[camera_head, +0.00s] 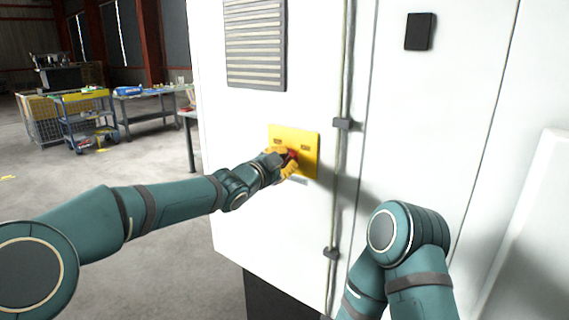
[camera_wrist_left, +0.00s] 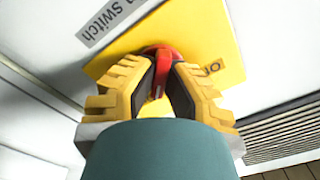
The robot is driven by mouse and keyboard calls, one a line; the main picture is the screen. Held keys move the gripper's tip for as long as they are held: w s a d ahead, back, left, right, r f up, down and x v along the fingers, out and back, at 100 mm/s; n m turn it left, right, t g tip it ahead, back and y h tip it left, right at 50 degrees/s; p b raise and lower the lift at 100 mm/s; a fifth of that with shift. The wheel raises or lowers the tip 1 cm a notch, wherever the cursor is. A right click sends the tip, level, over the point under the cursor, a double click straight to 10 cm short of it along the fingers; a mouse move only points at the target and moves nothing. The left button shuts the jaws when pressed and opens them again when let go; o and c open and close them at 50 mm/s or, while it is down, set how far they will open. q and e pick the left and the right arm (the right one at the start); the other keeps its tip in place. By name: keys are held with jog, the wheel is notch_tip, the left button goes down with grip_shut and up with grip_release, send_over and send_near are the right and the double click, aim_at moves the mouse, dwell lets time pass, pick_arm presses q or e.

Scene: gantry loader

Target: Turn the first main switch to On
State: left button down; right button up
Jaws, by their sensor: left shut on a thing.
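The main switch is a red rotary handle (camera_wrist_left: 159,82) on a yellow plate (camera_head: 307,147), fixed to the front of a white cabinet. My left gripper (camera_head: 289,160) reaches the plate from the left in the head view. In the left wrist view its yellow fingers (camera_wrist_left: 157,85) are shut on the red handle, one on each side. A label ending in "switch" (camera_wrist_left: 103,20) sits beside the plate, and a small marking (camera_wrist_left: 211,68) shows on the plate to the right of the handle. The handle's exact angle is hard to tell. My right gripper is out of view.
The white cabinet (camera_head: 232,125) fills the middle and right, with a vent grille (camera_head: 255,45) above the plate and a vertical rod (camera_head: 345,80) to its right. Open floor (camera_head: 165,200) lies to the left, with carts and a workbench (camera_head: 145,97) behind.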

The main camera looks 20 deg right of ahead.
pick_arm(q)
jog(key=shift+r+m, duration=0.15)
jog(key=shift+m, duration=0.15)
jog(key=c, duration=1)
grip_release()
jog(key=v, duration=1.2)
